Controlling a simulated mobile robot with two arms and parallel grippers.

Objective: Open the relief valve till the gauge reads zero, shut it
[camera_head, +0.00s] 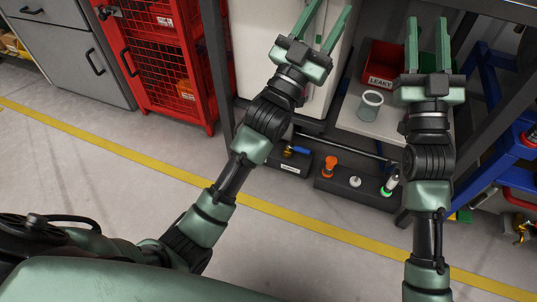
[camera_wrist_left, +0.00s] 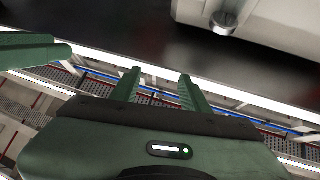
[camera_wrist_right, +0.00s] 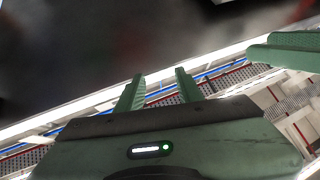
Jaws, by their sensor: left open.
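A small valve with a blue lever (camera_head: 298,150) and a brass-coloured body sits on a dark block with a white label, low beyond my left forearm. I cannot tell if it is the relief valve, and the label is too small to read. No gauge dial is recognisable in any view. My left gripper (camera_head: 322,24) is open and empty, raised in front of a pale cabinet; its fingers also show in the left wrist view (camera_wrist_left: 160,82). My right gripper (camera_head: 427,45) is open and empty, raised at the right; its fingers show in the right wrist view (camera_wrist_right: 158,85).
A dark block (camera_head: 332,185) holds an orange knob (camera_head: 329,166), a white knob (camera_head: 355,182) and a white-and-green piece (camera_head: 390,185). A red bin (camera_head: 376,62) marked LEAKY and a grey cup (camera_head: 370,105) stand on a pale shelf. Dark frame posts flank the cabinet.

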